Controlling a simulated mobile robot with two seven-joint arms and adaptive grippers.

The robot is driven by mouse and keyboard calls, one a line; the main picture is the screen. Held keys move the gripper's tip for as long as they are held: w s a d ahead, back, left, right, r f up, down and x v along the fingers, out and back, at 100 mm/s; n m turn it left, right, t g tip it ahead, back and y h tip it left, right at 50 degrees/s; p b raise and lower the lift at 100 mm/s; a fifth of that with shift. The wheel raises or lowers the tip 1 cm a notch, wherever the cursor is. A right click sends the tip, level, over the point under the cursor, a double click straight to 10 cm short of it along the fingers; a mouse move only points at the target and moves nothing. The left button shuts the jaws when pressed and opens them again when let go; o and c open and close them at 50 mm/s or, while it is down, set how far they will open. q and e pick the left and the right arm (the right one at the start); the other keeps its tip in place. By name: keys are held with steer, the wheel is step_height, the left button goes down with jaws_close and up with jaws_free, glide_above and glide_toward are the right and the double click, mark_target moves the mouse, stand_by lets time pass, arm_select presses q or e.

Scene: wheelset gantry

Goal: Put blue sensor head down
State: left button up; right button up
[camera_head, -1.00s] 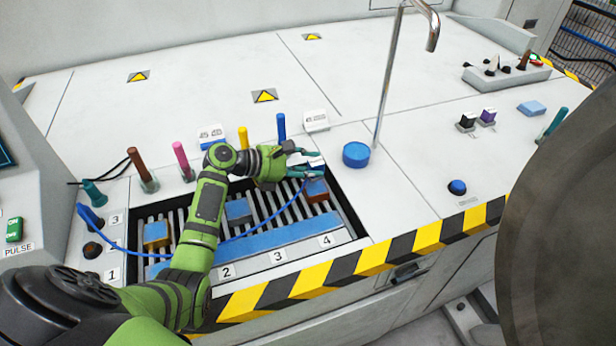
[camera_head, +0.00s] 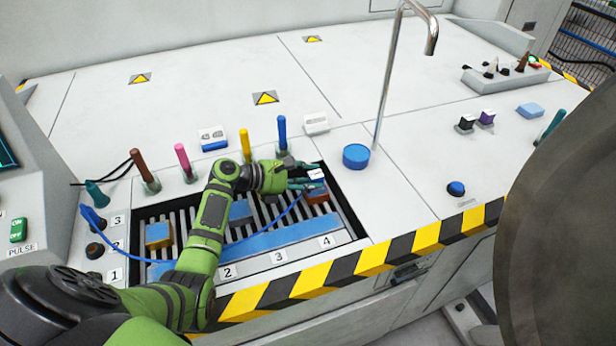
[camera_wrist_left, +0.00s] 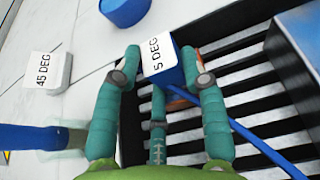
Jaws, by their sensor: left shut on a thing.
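The blue sensor head (camera_wrist_left: 163,70) with a white "5 DEG" label sits between the teal fingers of my left gripper (camera_wrist_left: 162,72). In the head view its white label shows at the fingertips (camera_head: 316,174) of the left gripper (camera_head: 308,179), over the right end of the slatted tray (camera_head: 345,209). A blue cable (camera_wrist_left: 230,124) runs from the head across the slats; in the head view the cable (camera_head: 272,226) loops to the left side. A brown-orange block (camera_head: 318,196) lies just below the head; I cannot tell whether they touch. My right gripper is out of view.
A long blue bar (camera_head: 280,240) and smaller blue-topped blocks lie in the tray. Coloured pegs, including a blue one (camera_head: 282,132), stand behind it, with a white labelled block (camera_head: 316,124) nearby. A blue round cap (camera_head: 356,155) and thin metal pole (camera_head: 387,90) stand right.

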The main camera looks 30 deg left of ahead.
arm_select(q)
steer(key=o, duration=1.3)
steer(key=shift+s+d+f, duration=0.1)
steer(key=shift+s+f, duration=0.1)
steer(key=shift+f, duration=0.45)
steer(key=shift+w+f, duration=0.1)
steer(key=shift+f, duration=0.05)
